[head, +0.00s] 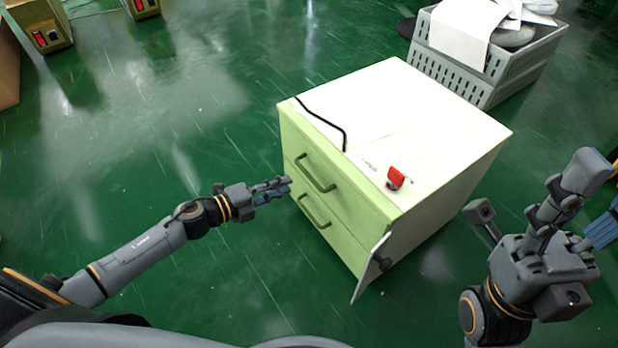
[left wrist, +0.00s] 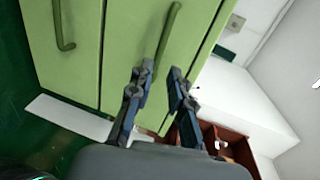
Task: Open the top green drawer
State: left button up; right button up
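The green cabinet (head: 364,190) has a white top and light green drawer fronts facing my left arm. The top green drawer (head: 345,168) looks shut, and its bar handle (head: 316,173) also shows in the left wrist view (left wrist: 170,32). The lower drawer's handle (head: 314,211) sits below it and looks shut too. My left gripper (head: 288,187) is open and empty, just left of the top handle. In the left wrist view its fingers (left wrist: 160,78) are apart, with the top handle beyond the gap between them. My right gripper (head: 603,230) is partly cut off at the right edge, away from the cabinet.
A black cable (head: 322,118) and a red object (head: 396,178) lie on the cabinet top. A white panel (head: 370,268) juts from the front lower corner. A grey crate (head: 480,65) with papers stands behind.

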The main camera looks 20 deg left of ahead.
aim_at(309, 174)
pick_arm(q)
jog(key=b+x, duration=0.2)
jog(key=x, duration=0.7)
grip_shut()
